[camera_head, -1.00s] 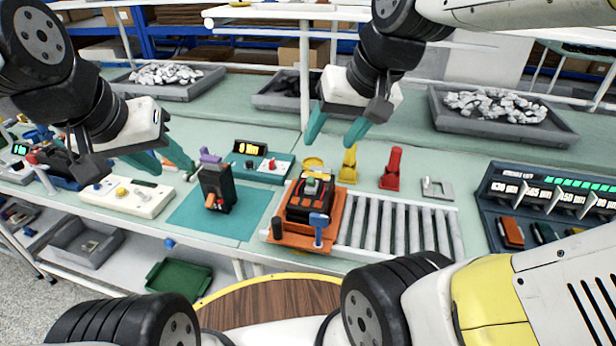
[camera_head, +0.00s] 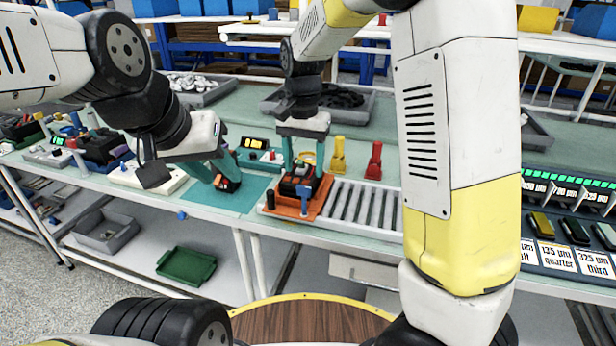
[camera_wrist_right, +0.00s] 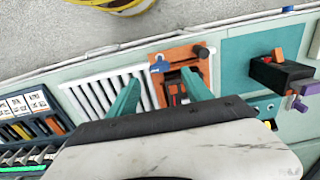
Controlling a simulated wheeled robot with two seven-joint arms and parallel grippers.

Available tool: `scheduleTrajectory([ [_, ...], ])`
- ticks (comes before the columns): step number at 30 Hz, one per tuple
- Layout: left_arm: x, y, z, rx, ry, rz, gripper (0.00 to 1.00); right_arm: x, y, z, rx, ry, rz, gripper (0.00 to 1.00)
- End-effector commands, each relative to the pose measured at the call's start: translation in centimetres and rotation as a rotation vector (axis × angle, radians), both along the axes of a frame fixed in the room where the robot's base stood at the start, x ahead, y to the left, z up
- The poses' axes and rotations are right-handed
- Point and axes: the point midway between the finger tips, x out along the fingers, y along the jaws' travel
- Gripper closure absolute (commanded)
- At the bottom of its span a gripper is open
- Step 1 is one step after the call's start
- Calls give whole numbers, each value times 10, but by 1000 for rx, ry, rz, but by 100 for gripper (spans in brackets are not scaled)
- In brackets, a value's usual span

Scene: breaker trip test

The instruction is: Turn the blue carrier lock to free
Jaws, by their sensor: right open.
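The blue lock (camera_head: 304,194) stands at the front edge of the orange carrier (camera_head: 276,208); it also shows in the right wrist view (camera_wrist_right: 160,67). A black and orange breaker (camera_head: 299,187) sits on the carrier, with its top partly hidden by my right gripper. My right gripper (camera_head: 302,168) is open, pointing down over the breaker, behind the lock; its spread fingers (camera_wrist_right: 160,78) show in the right wrist view. I cannot tell whether they touch anything. My left gripper (camera_head: 222,178) is at the black device (camera_head: 229,185) on the teal mat; whether it grips is unclear.
A roller track (camera_head: 358,205) adjoins the carrier on the right. A short black post (camera_head: 270,199) stands on the carrier's left. Yellow (camera_head: 338,156) and red (camera_head: 374,161) clamps stand behind.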

Motion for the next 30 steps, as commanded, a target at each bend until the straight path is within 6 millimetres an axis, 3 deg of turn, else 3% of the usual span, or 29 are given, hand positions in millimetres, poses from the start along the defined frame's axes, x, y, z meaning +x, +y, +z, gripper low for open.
scheduleTrajectory([
  [6, 0, 0, 0, 0, 0, 0, 64, -1, -1, -37, -2, 5, -2, 42],
  [10, 0, 0, 0, 0, 0, 0, 64, -1, -1, -52, -1, 3, 0, 42],
  [21, 0, 0, 0, 0, 0, 0, 64, -1, -1, -60, 0, 1, 1, 42],
  [23, 0, 0, 0, 0, 0, 0, 64, -1, -1, -60, 1, 1, 1, 50],
  [30, 0, 0, 0, 0, 0, 0, 64, -1, -1, -60, 1, 1, 1, 97],
])
